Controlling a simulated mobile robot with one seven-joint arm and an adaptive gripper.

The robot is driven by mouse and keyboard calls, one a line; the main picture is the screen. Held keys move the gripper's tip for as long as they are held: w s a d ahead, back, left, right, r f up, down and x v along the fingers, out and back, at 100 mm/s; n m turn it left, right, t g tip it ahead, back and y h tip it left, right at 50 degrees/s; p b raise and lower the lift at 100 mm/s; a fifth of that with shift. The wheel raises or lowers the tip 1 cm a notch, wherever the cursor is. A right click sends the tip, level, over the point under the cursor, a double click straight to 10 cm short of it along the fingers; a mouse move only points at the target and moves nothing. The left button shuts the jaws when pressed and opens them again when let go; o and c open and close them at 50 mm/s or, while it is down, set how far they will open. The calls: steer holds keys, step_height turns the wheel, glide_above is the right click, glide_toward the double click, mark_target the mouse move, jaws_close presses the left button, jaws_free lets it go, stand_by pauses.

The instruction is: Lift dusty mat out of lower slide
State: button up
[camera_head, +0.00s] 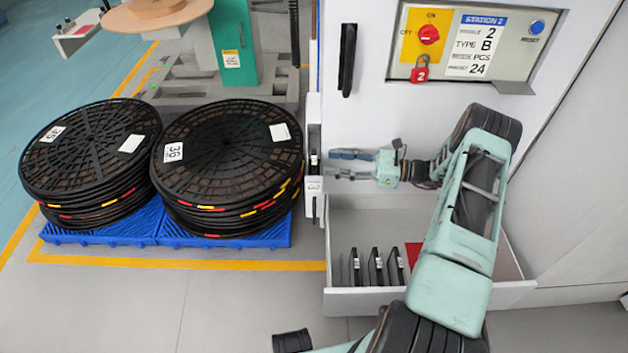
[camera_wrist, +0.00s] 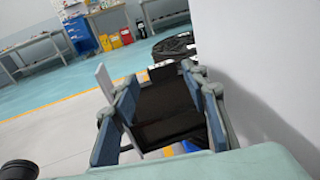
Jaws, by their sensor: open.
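The open lower drawer (camera_head: 345,300), which looks like the lower slide, sticks out from the white cabinet. My arm covers part of its right side. A red flat piece (camera_head: 413,254) shows inside beside the arm; I cannot tell whether it is the dusty mat. No other mat is clearly visible. My gripper (camera_head: 328,164) is open, above the drawer's back left part, with its fingers pointing left close to a narrow white upright panel (camera_head: 313,150). In the wrist view the fingers (camera_wrist: 160,72) are spread, with dark surfaces between them that I cannot make out.
Several thin black upright pieces (camera_head: 376,266) with white labels stand in the drawer. Stacks of black reels (camera_head: 228,150) sit on a blue pallet (camera_head: 270,236) at the left. A control panel (camera_head: 470,45) is above.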

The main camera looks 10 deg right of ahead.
mark_target(314, 160)
steer(key=b+x, duration=0.1)
steer(key=x, duration=0.5)
steer(key=shift+w+a+f+b, duration=0.15)
steer(key=shift+a+f+b, duration=0.1)
steer(key=shift+a+b, duration=0.1)
steer(key=shift+d, duration=0.1)
jaws_close()
